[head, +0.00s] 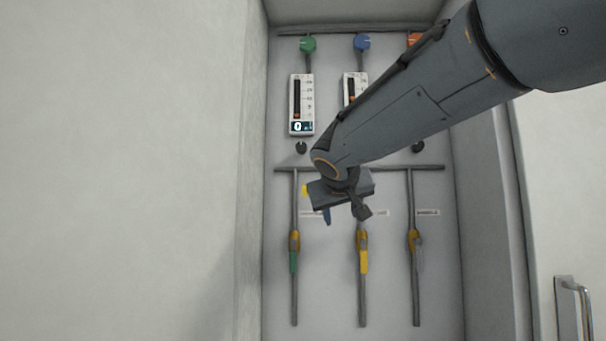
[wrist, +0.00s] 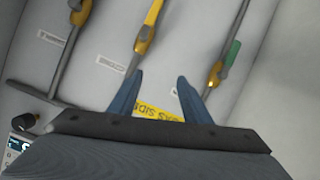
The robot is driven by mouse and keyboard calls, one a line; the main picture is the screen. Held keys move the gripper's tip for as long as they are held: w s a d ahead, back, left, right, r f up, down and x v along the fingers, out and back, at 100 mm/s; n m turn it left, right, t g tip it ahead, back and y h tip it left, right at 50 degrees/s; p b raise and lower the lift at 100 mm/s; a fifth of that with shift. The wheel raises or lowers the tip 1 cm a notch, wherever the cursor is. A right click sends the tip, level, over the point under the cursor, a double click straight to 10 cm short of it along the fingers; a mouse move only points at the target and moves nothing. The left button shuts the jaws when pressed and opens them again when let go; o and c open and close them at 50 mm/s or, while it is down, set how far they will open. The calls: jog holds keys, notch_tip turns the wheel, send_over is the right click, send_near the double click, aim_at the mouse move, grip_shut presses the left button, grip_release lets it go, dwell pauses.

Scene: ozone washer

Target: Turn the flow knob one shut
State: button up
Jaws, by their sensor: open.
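A small black knob (head: 301,147) sits under the left flow meter (head: 301,100) on the wall panel; I take it for flow knob one. No number is readable on it, and its turn position is too small to tell. My gripper (head: 345,213) is open and empty, below and to the right of this knob and apart from it. In the wrist view my two blue fingers (wrist: 160,85) are spread, with a yellow label (wrist: 158,112) on the panel behind them. A black knob (wrist: 23,122) at the lower left there seems to be the right-hand one.
A middle meter (head: 349,88) is partly hidden by my arm, and a right black knob (head: 418,147) shows beyond it. Three pipes with green (head: 293,262), yellow (head: 364,262) and grey (head: 419,256) valve handles run below. The recess's left wall (head: 252,170) stands close to the left meter.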

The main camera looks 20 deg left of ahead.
aim_at(301, 147)
jog(key=s+a+r+t+y+b, duration=0.1)
jog(key=s+a+r+t, duration=0.2)
jog(key=r, duration=0.6)
jog(key=s+a+r+t+y+b, duration=0.1)
jog(key=s+a+r+y, duration=0.1)
jog(key=a+r, duration=0.55)
jog(key=w+p, duration=0.1)
jog(key=w+r+p, duration=0.1)
jog(key=w, duration=0.3)
jog(key=shift+w+d+r+p, duration=0.15)
jog(key=shift+r+p, duration=0.25)
jog(key=shift+p+x, duration=0.3)
jog(key=shift+x, duration=0.5)
jog(key=shift+f, duration=0.15)
jog(key=c, duration=1)
